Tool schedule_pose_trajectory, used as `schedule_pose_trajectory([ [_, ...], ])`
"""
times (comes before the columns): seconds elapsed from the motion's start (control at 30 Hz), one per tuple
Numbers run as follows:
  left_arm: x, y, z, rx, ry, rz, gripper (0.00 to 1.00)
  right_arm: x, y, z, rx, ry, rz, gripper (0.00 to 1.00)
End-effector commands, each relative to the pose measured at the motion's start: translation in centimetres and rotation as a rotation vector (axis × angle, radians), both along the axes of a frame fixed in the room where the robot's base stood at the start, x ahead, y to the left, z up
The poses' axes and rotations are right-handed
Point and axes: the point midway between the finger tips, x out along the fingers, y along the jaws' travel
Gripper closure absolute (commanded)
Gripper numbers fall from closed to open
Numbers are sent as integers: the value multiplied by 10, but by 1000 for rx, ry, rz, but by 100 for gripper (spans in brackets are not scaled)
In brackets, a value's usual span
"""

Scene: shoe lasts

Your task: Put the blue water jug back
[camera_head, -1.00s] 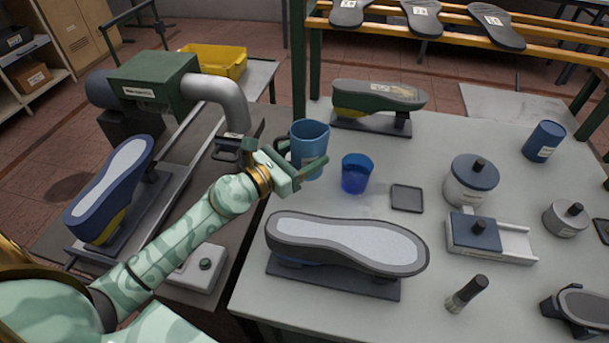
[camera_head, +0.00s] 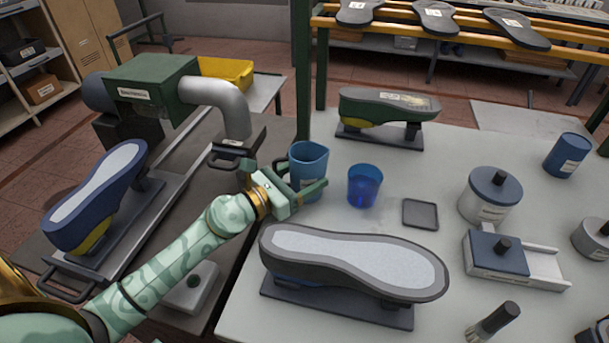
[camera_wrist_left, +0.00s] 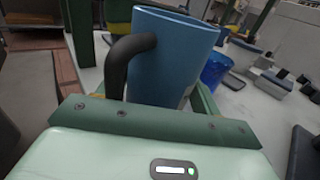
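The blue water jug (camera_head: 309,168) is upright in the middle of the head view, near the left edge of the pale table. My left gripper (camera_head: 297,190) has its fingers around the jug's body, with one finger across its near side. In the left wrist view the jug (camera_wrist_left: 172,55) fills the space ahead of the palm, and its dark handle points to the left. The far finger is mostly hidden, and I cannot tell whether the jug's base touches the table. My right gripper is not in view.
A large shoe last (camera_head: 350,262) lies in front. A green last (camera_head: 388,108) stands behind. A blue-lidded pot (camera_head: 490,194) stands to the right.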

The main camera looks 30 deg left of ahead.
Motion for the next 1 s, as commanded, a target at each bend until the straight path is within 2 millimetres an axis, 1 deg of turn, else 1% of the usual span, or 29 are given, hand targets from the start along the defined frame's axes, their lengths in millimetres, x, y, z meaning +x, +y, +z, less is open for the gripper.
schedule_pose_trajectory([
  [0.03, 0, 0, -1, -1, 1, -1, 20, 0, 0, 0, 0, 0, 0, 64],
  [0.07, 0, 0, 0, -1, 1, -1, 15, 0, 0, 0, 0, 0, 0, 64],
  [0.3, 0, 0, 0, -1, 1, -1, 15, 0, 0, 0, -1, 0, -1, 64],
  [0.4, 0, 0, 6, -1, -1, -1, 15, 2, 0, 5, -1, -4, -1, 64],
  [0.43, -3, 1, 3, 0, 2, -1, 15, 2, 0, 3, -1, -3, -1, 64],
  [0.57, -25, 10, -1, 2, 7, -1, 15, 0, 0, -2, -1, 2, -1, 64],
  [0.7, -57, 23, -5, 1, 10, -3, 15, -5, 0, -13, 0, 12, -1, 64],
  [0.8, -77, 32, -5, -1, 9, 0, 15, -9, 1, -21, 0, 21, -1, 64],
  [0.9, -93, 39, -4, -3, 8, 0, 15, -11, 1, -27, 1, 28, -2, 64],
  [1.0, -104, 43, -2, -3, 7, 0, 15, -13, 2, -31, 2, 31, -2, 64],
])
